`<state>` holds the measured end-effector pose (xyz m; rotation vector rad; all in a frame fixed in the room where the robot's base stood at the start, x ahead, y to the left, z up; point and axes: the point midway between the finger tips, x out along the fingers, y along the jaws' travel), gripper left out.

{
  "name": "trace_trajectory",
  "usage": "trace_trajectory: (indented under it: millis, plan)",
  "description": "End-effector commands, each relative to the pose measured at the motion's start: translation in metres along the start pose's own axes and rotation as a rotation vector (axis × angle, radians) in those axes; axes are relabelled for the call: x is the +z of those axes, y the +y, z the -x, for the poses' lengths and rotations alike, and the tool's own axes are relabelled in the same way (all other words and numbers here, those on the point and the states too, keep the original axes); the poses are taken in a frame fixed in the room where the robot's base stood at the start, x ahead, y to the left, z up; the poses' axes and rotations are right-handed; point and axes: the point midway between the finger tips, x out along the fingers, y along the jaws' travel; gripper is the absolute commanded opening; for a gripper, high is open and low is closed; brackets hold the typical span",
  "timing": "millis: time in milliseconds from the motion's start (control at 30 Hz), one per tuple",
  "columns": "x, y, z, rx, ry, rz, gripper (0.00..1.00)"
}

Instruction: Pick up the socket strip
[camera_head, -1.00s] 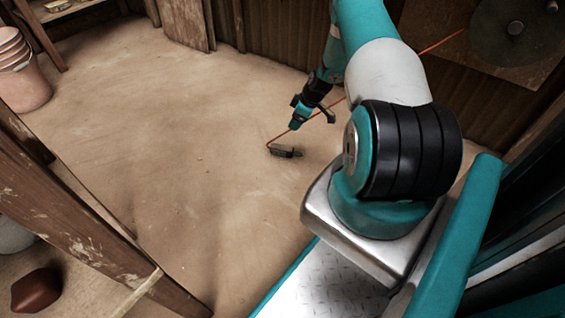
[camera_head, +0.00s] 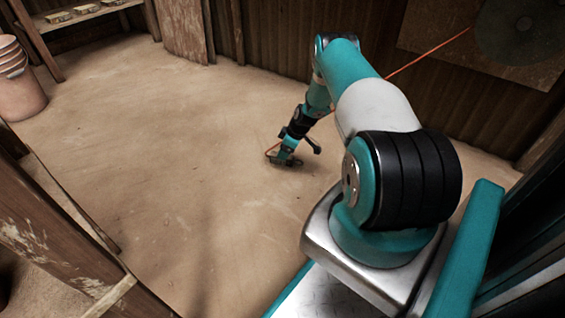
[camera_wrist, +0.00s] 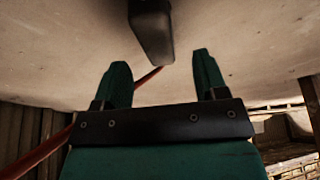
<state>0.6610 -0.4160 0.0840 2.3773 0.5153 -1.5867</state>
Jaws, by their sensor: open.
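The socket strip (camera_wrist: 152,28) is a dark, narrow bar on the floor. In the wrist view it lies just beyond my fingertips, roughly in line with the gap between them, and its far end is cut off by the frame's top edge. My gripper (camera_wrist: 161,68) is open, with one teal finger on each side and nothing between them. In the head view my gripper (camera_head: 286,157) is low over the strip (camera_head: 298,163) and hides most of it. I cannot tell whether they touch.
An orange-red cable (camera_head: 428,52) runs from the strip up to the wall at the back right. It passes behind my left finger in the wrist view. Stacked clay pots (camera_head: 20,85) stand at far left. A wooden frame (camera_head: 55,235) is near left. The floor around is clear.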

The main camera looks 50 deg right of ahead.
Motion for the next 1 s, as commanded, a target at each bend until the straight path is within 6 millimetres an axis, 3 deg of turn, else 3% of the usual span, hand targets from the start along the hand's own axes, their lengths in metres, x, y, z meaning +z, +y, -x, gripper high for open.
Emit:
trace_trajectory:
  millis: [33, 300, 1000]
  plan:
    - [0.004, 0.0, -0.012, -0.001, 0.0, 0.0, 0.66]
    - [0.005, 0.002, -0.044, -0.001, -0.001, 0.0, 0.66]
    - [0.006, 0.002, -0.047, -0.001, -0.001, -0.001, 0.66]
